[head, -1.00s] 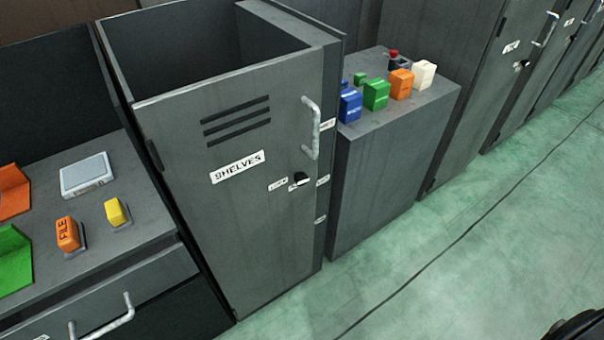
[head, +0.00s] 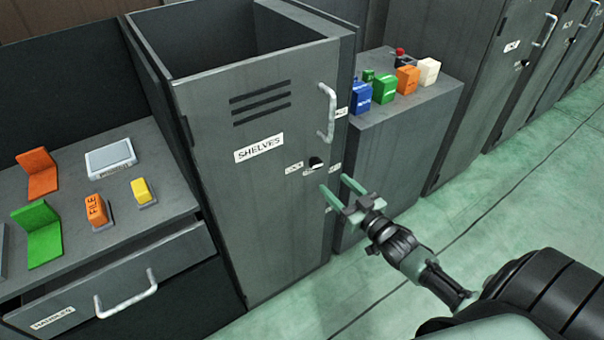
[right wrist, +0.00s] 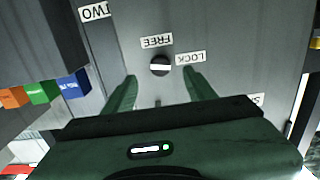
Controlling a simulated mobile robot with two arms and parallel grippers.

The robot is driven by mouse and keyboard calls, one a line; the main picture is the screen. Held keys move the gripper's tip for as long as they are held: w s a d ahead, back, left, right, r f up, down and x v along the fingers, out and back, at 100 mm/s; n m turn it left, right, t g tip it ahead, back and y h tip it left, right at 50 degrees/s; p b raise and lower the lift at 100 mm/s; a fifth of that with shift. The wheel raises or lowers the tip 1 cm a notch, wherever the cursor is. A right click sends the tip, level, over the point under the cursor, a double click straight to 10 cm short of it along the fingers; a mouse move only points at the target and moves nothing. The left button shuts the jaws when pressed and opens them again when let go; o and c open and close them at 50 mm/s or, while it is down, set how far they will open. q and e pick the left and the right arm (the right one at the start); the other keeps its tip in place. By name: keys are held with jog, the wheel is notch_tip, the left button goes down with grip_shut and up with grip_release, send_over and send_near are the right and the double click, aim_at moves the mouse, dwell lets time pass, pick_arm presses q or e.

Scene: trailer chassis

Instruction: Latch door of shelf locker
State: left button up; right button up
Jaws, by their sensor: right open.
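The grey locker door (head: 215,205) marked SHELVES stands upright with a pale vertical handle (head: 327,112). It looks closed or nearly so; I cannot tell exactly. A small black round latch knob (head: 316,163) sits below the handle; it also shows in the right wrist view (right wrist: 160,65), with a white bar lying about level. Labels FREE (right wrist: 157,41) and LOCK (right wrist: 190,58) sit beside the knob in that view. My right gripper (head: 335,187) is open and empty, just below the knob in the head view. In the right wrist view its green fingers lie either side of the knob's line, apart from it. My left gripper is not in view.
A counter at left holds an orange FILE block (head: 96,210), a yellow block (head: 142,191) and a scale-like box (head: 110,158); its drawer (head: 110,285) is partly out. A low cabinet (head: 400,135) with coloured containers stands right of the locker. Green floor in front is clear.

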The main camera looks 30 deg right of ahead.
aim_at(318, 166)
jog(key=w, duration=0.7)
jog(key=shift+a+r, duration=0.2)
jog(key=shift+r, duration=0.05)
jog(key=shift+w, duration=0.5)
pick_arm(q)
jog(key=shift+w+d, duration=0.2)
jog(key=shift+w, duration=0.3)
